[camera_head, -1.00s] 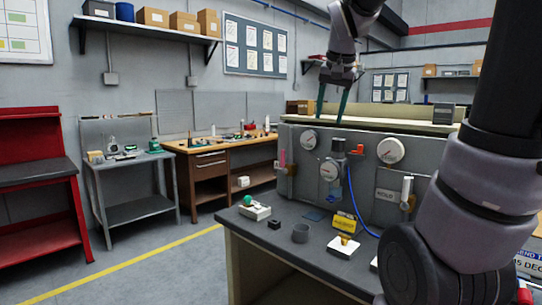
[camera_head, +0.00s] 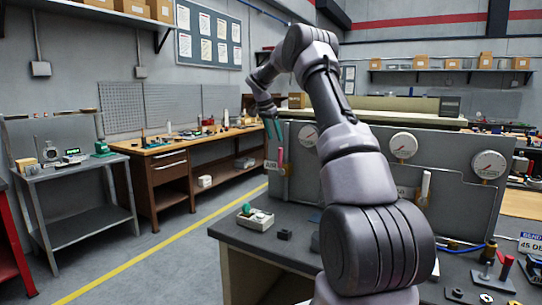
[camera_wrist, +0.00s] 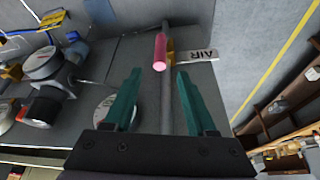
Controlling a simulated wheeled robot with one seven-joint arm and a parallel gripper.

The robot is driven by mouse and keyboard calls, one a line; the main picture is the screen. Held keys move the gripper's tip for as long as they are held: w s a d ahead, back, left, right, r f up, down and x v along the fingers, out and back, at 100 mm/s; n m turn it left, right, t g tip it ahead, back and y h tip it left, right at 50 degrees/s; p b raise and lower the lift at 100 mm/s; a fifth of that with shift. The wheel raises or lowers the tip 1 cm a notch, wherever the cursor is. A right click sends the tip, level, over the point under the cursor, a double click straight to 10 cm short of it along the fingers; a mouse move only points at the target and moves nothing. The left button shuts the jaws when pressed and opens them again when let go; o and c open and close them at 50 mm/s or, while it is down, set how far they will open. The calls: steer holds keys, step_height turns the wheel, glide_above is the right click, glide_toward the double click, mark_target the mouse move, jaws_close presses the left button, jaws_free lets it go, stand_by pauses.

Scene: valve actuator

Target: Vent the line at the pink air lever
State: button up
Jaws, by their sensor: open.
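The pink air lever (camera_head: 280,157) stands upright at the left end of the grey valve panel (camera_head: 452,160). A white AIR label (camera_head: 270,166) is beside it. In the wrist view the pink lever (camera_wrist: 160,52) shows just beyond the fingertips, roughly in line with the gap between them, with the AIR label (camera_wrist: 199,55) to its right. My gripper (camera_head: 273,128), with green fingers, is just above the lever in the head view. The wrist view shows my gripper (camera_wrist: 157,75) open and empty. I cannot tell whether a finger touches the lever. My arm hides the panel's middle.
Gauges (camera_head: 403,145) and a white-handled lever (camera_head: 426,185) are on the panel. A blue valve with a gauge (camera_wrist: 45,65) is left of the lever in the wrist view. The floor to the left is clear.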

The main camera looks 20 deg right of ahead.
mark_target(279, 149)
steer(key=x, duration=1)
steer(key=shift+f, duration=0.35)
jaws_close()
stand_by(0.9)
